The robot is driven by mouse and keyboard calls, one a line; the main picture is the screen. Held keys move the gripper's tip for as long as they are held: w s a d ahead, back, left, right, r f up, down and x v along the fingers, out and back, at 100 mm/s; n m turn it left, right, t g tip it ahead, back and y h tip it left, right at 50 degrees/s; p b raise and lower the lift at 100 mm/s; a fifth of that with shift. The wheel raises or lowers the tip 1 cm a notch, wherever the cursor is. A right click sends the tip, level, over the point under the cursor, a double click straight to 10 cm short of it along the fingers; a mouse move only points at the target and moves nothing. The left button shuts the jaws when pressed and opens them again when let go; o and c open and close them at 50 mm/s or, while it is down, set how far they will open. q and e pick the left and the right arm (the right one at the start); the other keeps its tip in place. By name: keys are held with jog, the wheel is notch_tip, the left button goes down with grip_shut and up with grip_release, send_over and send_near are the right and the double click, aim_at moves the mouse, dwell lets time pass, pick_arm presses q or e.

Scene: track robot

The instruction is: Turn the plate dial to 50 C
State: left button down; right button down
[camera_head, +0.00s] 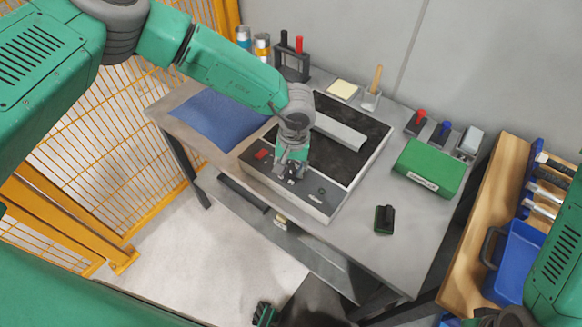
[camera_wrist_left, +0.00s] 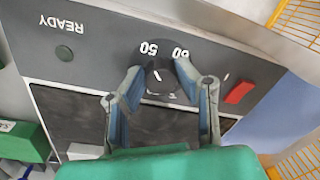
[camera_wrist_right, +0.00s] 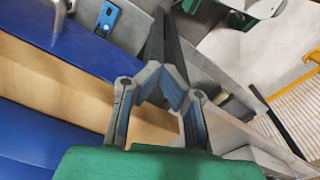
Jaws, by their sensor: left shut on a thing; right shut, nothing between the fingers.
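The plate dial (camera_wrist_left: 158,82) is a dark knob with a white pointer mark on the grey front panel (camera_wrist_left: 105,50) of the hot plate (camera_head: 350,165). My left gripper (camera_wrist_left: 157,72) is shut on the dial, one finger on each side. The white mark points up in the left wrist view, towards the printed 50 (camera_wrist_left: 149,48); a 60 (camera_wrist_left: 180,53) stands beside it. In the head view my left gripper (camera_head: 291,172) covers the dial. My right gripper (camera_wrist_right: 165,78) is shut and empty, away from the plate.
A light bar (camera_head: 340,132) lies on the plate's black top. A green box (camera_head: 430,168) and a dark-green handled block (camera_head: 384,219) stand to the right.

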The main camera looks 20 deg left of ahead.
aim_at(294, 168)
pick_arm(q)
jog(key=shift+w+r, duration=0.2)
jog(key=shift+w, duration=0.1)
jog(key=c, duration=1.2)
grip_release()
jog(key=shift+f, duration=0.15)
jog(key=shift+s, duration=0.1)
jog(key=shift+r, duration=0.4)
jog(key=r, duration=1.1)
jog(key=shift+d, duration=0.35)
